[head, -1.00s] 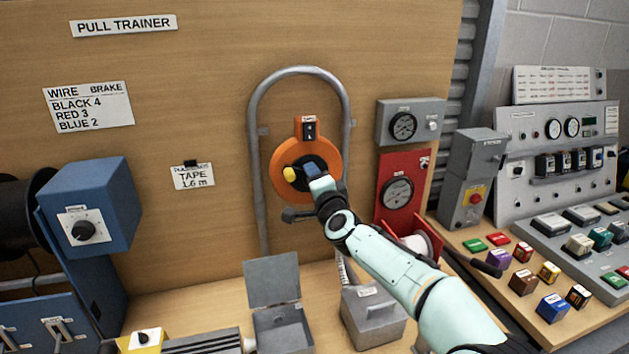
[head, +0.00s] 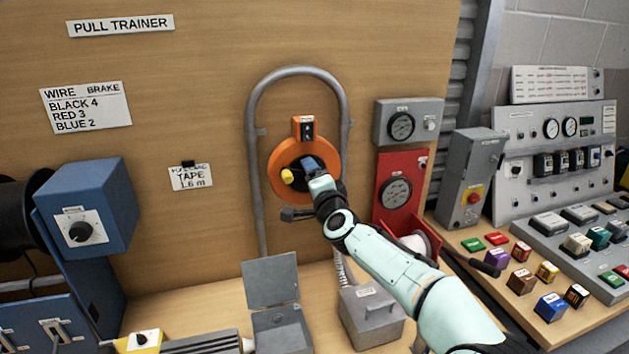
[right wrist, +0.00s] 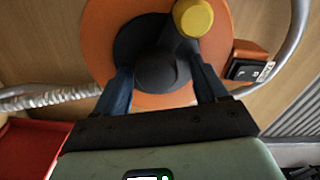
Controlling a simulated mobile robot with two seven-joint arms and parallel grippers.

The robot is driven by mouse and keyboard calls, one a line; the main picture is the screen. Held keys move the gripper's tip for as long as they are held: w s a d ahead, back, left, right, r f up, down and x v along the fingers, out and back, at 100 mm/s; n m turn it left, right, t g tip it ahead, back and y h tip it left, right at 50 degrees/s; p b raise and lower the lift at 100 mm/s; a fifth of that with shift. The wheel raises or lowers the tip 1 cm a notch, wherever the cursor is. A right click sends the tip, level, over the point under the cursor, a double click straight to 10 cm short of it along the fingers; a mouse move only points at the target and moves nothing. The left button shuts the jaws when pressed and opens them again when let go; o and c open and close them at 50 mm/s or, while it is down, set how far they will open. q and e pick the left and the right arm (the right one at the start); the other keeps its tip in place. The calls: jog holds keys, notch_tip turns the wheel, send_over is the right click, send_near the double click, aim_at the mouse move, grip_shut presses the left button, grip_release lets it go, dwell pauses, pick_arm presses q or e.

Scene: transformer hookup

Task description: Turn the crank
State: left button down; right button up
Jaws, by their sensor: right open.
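The orange reel (head: 279,189) is mounted on the wooden board inside a grey bent pipe. Its crank has a yellow knob (head: 287,176), at the left of the dark hub in the head view. The yellow knob (right wrist: 193,17) is at the top in the right wrist view. My right gripper (head: 309,165) is at the front of the reel. In the right wrist view its two blue fingers (right wrist: 165,82) are apart, one on each side of the dark rounded hub (right wrist: 155,70). I cannot tell whether they touch it. My left gripper is not in view.
A black-and-white switch (head: 307,127) tops the reel. A red gauge panel (head: 396,165) stands to the right of the reel. A grey open-lidded box (head: 271,281) and a grey lidded box (head: 372,316) stand on the bench below. A blue unit (head: 100,205) is at left.

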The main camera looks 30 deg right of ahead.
jog(key=b+v, duration=0.2)
jog(key=v, duration=1.1)
jog(key=shift+s, duration=0.2)
